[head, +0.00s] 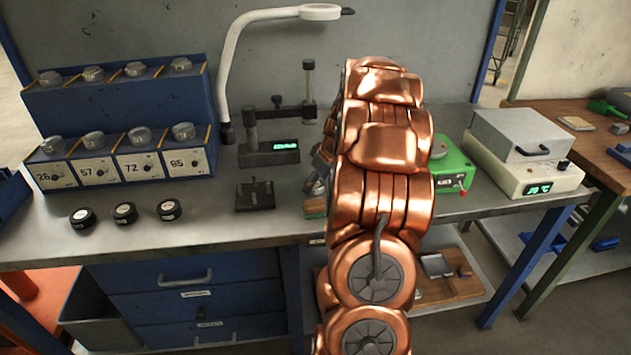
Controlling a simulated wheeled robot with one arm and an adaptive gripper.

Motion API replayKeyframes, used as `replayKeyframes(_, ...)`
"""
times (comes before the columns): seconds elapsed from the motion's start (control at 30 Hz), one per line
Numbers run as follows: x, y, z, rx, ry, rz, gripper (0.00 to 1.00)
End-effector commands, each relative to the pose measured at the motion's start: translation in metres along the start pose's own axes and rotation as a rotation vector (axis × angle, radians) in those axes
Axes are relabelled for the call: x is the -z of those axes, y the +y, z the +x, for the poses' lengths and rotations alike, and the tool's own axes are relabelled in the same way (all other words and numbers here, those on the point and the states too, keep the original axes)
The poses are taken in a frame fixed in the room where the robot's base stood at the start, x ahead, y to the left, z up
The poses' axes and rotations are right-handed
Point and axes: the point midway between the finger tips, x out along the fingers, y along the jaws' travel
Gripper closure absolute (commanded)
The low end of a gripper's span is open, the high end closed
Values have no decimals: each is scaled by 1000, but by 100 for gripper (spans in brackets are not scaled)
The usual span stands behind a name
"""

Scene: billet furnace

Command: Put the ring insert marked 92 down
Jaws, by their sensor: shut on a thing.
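My copper arm reaches over the steel bench and hides most of my gripper (318,182). Only a grey sliver of it shows at the arm's left edge, low over the bench. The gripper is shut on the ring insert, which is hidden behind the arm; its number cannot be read. A blue two-step rack (118,105) stands at the left with several grey round inserts on top. Three black rings (124,213) lie in a row in front of the rack.
A measuring stand with a green display (269,152) and a small dark fixture (255,195) stand left of my arm. A green device (453,165) and a white box unit (525,150) stand to its right. A white lamp (238,60) arches behind. The front-left bench strip is clear.

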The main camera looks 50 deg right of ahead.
Motion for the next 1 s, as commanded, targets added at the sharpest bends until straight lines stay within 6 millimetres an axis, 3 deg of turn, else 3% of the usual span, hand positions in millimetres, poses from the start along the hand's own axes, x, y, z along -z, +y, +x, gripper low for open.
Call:
replayKeyframes(0.13,-1,0,3,-1,1,0,96)
replayKeyframes(0.17,-1,0,3,-1,0,-1,36)
replayKeyframes(0.4,-1,0,2,0,0,0,12)
replayKeyframes(0.87,0,0,-4,-1,1,0,12)
replayKeyframes(1.0,1,2,-24,-6,5,-1,12)
